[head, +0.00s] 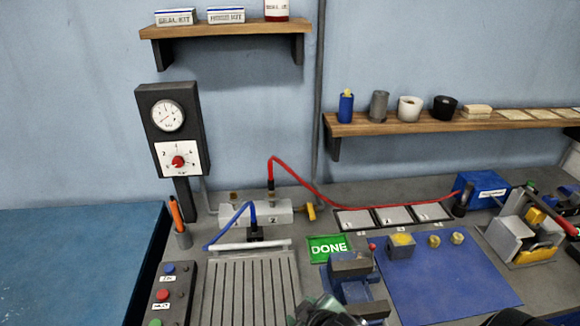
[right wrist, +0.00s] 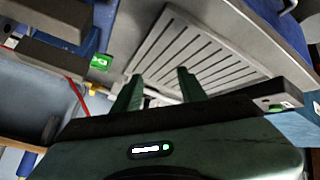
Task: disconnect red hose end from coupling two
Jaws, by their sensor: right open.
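The red hose (head: 300,176) arches up from the grey coupling block (head: 238,213) and runs right to the blue box. Its dark hose end (head: 271,184) stands upright on the coupling marked 2, and looks seated there. A blue hose (head: 228,228) loops from the block to a dark fitting in front. My right gripper (right wrist: 157,88) is open, with nothing seen between its fingers, over the slotted tray. Part of the red hose shows in the right wrist view (right wrist: 78,95). A dark green part of mine shows at the head view's bottom edge. My left gripper is not seen.
The slotted tray (head: 205,300) lies in front of the block. A green DONE sign (head: 328,248), a blue vise (head: 352,285) and a blue mat (head: 440,280) lie right. A yellow lever (head: 311,212) is beside the block. A button box (head: 170,295) stands left.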

